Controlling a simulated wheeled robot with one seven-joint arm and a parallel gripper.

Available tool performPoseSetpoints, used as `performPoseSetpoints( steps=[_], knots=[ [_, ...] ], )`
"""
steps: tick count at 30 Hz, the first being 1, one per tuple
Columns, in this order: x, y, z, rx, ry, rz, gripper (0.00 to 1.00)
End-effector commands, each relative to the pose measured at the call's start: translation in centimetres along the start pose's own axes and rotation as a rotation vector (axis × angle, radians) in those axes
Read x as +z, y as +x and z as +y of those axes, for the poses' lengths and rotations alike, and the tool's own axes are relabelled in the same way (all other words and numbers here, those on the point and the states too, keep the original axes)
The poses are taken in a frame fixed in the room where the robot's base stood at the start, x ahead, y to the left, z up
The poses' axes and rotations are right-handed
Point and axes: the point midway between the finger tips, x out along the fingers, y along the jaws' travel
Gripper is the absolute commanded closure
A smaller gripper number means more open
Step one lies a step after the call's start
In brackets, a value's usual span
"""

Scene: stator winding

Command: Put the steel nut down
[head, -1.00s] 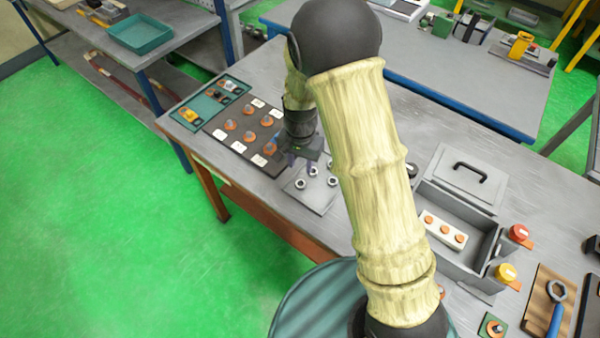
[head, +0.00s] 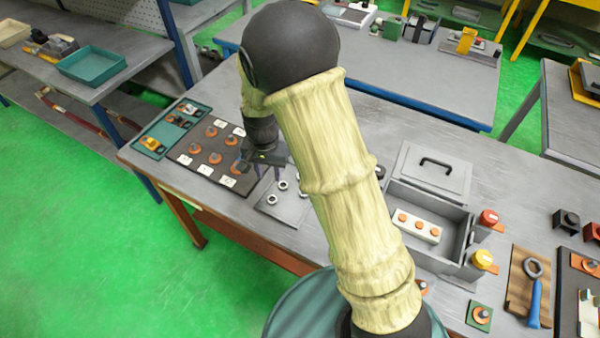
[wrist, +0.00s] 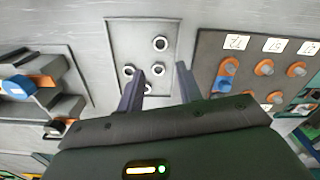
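Several steel nuts lie on a light grey plate (head: 285,212) on the bench, among them a nut at the left (head: 271,199) and a farther one (head: 283,185). In the wrist view, nuts show on the plate (wrist: 118,32): one near the middle (wrist: 160,43), one at the left (wrist: 128,71), and others near my fingers. My gripper (wrist: 161,68) points down over the plate's edge, its two fingers apart. One nut (wrist: 158,69) appears between the fingertips in the picture, but no finger visibly touches it. I see nothing gripped. My arm hides part of the plate's right side in the head view.
A dark board (head: 210,165) with orange pegs and white number labels lies left of the plate. A teal tray (head: 160,140) is beyond it. A grey open box (head: 445,250) with a white peg block (head: 415,225) stands right of my arm.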

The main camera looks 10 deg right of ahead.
Motion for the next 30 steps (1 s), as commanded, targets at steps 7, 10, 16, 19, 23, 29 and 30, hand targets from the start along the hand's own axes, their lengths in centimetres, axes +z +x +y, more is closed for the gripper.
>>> performPoseSetpoints(
  steps=[7,10,16,19,23,29,30],
  knots=[
    [0.1,-3.0,4.3,-0.036,-0.062,0.033,0.64],
    [0.8,-5.1,7.8,-0.056,-0.125,0.068,0.64],
    [3.6,-8.3,14.5,-0.068,-0.274,0.157,0.64],
    [5.2,-9.2,17.0,-0.060,-0.341,0.197,0.64],
    [6.4,-9.6,18.5,-0.048,-0.393,0.226,0.64],
    [6.6,-9.6,18.7,-0.046,-0.403,0.229,0.64],
    [6.6,-9.6,18.7,-0.046,-0.403,0.229,0.64]
  ],
)
